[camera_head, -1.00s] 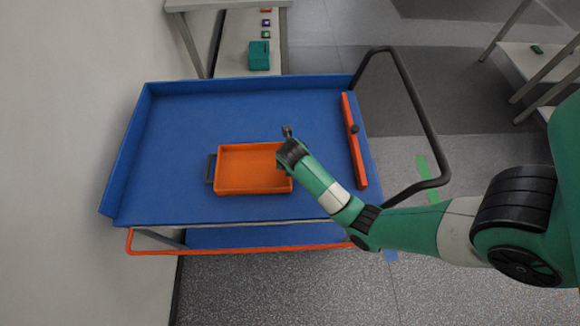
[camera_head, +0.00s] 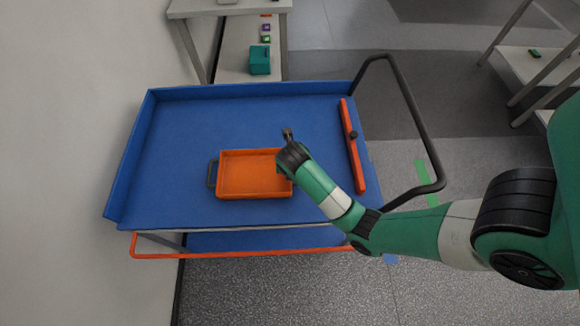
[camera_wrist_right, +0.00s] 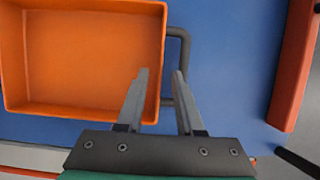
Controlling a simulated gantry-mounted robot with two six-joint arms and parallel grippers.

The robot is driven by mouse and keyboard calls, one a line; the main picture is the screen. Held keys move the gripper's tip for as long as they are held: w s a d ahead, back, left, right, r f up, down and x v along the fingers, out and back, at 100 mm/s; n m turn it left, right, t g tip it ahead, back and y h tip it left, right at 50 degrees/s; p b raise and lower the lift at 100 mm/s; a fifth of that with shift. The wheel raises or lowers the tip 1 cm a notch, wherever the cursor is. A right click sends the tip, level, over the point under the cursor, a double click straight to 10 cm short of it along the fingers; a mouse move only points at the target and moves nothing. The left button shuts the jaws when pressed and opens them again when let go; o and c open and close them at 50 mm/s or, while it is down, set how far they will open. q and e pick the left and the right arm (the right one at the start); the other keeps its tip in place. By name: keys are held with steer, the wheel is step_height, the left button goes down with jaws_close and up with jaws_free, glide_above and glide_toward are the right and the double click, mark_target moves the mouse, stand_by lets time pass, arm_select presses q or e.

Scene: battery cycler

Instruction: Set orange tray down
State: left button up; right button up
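The orange tray (camera_head: 253,176) is empty and sits level on the blue top of a cart (camera_head: 175,130), near its front edge. A dark handle (camera_head: 212,174) shows on its left side. My right gripper (camera_head: 289,148) is at the tray's right end in the head view. In the right wrist view, the tray (camera_wrist_right: 85,60) is at upper left, and my right gripper (camera_wrist_right: 160,72) has its fingers apart by the tray's handle (camera_wrist_right: 184,45). One finger overlaps the tray wall; the other covers part of the handle. My left gripper is not in view.
An orange-red bar (camera_head: 353,145) with a dark knob lies along the cart's right side, near the black push handle (camera_head: 410,95). A teal box (camera_head: 260,60) stands on a shelf behind. The cart top left of the tray is clear.

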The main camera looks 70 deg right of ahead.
steer(key=p+v, duration=0.2)
steer(key=v, duration=0.6)
